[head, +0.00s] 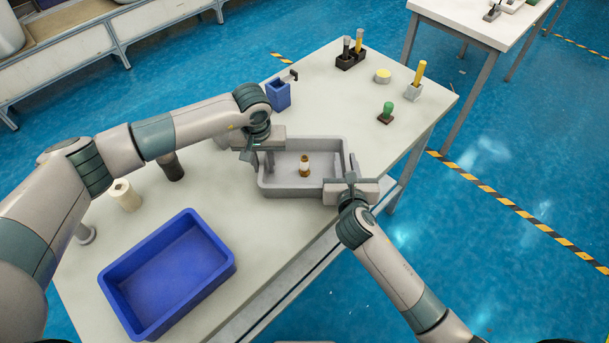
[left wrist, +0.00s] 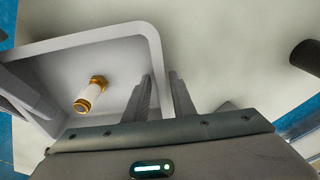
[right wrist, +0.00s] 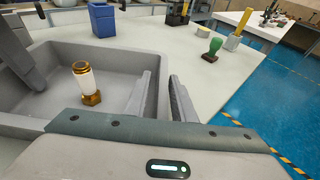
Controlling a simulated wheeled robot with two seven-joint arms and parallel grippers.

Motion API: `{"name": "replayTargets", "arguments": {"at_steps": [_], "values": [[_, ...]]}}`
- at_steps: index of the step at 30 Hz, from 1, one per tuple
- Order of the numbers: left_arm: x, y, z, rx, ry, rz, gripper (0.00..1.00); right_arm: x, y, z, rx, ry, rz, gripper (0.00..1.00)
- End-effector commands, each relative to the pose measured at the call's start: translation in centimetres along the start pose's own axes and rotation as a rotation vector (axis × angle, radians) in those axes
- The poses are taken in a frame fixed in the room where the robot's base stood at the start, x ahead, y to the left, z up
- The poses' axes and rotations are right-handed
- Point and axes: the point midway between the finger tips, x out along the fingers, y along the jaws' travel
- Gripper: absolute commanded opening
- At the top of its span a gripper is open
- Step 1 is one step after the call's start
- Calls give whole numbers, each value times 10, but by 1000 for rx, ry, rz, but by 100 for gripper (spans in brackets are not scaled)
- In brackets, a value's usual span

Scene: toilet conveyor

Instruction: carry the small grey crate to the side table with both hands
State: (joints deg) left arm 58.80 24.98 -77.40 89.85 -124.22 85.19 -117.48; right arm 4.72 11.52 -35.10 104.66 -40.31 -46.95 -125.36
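The small grey crate (head: 290,192) is on or just above the long table and looks level. A white and amber bottle-like part (head: 305,166) stands inside it; it also shows in the left wrist view (left wrist: 90,94) and the right wrist view (right wrist: 85,83). My left gripper (head: 258,158) is at the crate's left wall, one finger inside and one outside, close together on it. My right gripper (head: 349,172) holds the opposite wall the same way. The finger contact is partly hidden. A white table (head: 455,18) stands apart at the top right.
A blue bin (head: 180,225) sits on the long table (head: 225,190) at the front left. A small blue box (head: 278,95), a green-topped stamp (head: 387,113), a yellow-handled tool holder (head: 415,90) and a dark holder (head: 350,58) stand behind the crate. Blue floor separates the tables.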

Motion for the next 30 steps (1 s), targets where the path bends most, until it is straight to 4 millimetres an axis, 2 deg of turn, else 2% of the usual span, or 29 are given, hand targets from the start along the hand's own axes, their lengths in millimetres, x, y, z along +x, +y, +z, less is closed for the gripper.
{"name": "replayTargets", "arguments": {"at_steps": [9,14,20,30], "values": [[-2,0,0,1,0,1,22,0,0,1,0,0,1,22],[-11,0,-1,0,1,1,22,0,0,1,0,0,1,22],[-37,1,-1,3,3,2,22,0,0,1,0,-1,1,22],[-95,0,-1,2,3,1,22,0,0,1,0,0,1,22]]}}
